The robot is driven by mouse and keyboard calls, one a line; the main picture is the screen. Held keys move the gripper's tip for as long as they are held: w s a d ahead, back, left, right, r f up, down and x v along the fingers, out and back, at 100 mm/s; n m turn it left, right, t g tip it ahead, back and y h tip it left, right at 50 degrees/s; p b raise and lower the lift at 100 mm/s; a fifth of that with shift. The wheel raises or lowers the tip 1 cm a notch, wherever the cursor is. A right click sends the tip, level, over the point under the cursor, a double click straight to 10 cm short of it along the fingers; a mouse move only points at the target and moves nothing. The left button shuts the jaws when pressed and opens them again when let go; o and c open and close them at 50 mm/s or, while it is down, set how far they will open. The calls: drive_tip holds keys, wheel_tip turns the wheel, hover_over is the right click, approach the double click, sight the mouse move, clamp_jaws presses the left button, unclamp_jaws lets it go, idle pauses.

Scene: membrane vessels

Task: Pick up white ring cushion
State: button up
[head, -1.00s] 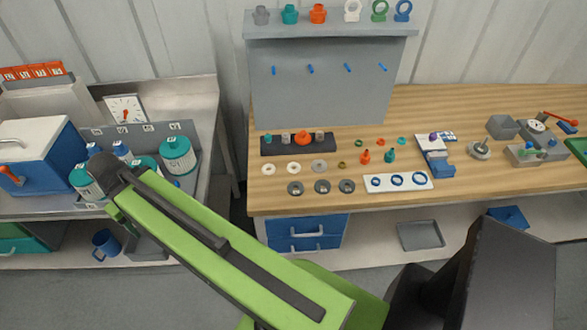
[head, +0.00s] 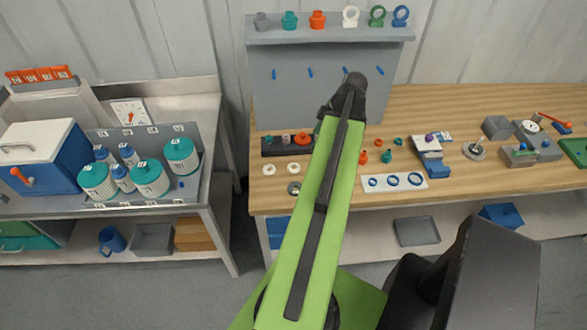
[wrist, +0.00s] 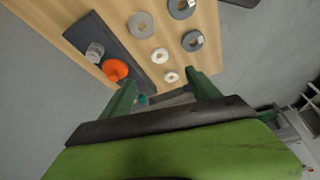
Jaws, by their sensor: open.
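Two white rings lie flat on the wooden bench: one on the left (head: 269,169) and one beside it (head: 294,168). In the wrist view they appear as a larger-looking ring (wrist: 159,55) and a smaller-looking one (wrist: 171,77). I cannot tell which is the white ring cushion. My gripper (wrist: 164,84) is open, its two green fingers apart, with nothing held between them. The smaller-looking ring shows between the fingertips in the picture, apart from them. In the head view my raised arm hides the gripper.
A light grey ring (wrist: 141,25) and dark grey rings (wrist: 192,41) lie beside the white ones. A dark tray (wrist: 98,35) holds an orange part (wrist: 115,69) and others. A white plate with blue rings (head: 418,186) is to the right. A grey pegboard (head: 290,98) stands behind.

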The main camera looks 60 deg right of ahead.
drive_tip(key=b, duration=1.2)
approach(293, 169)
drive_tip(key=shift+s+a+f, duration=0.1)
drive_tip(key=shift+a+f, duration=0.1)
drive_tip(key=shift+f, duration=0.5)
drive_tip(key=shift+p, duration=0.3)
drive_tip(key=b+x, duration=0.5)
drive_tip(key=shift+w+f, duration=0.1)
drive_tip(key=shift+w, duration=0.25)
drive_tip(key=shift+c, duration=0.4)
drive_tip(key=c, duration=1.3)
drive_tip(key=shift+r+p, duration=0.25)
drive_tip(key=shift+p, duration=0.05)
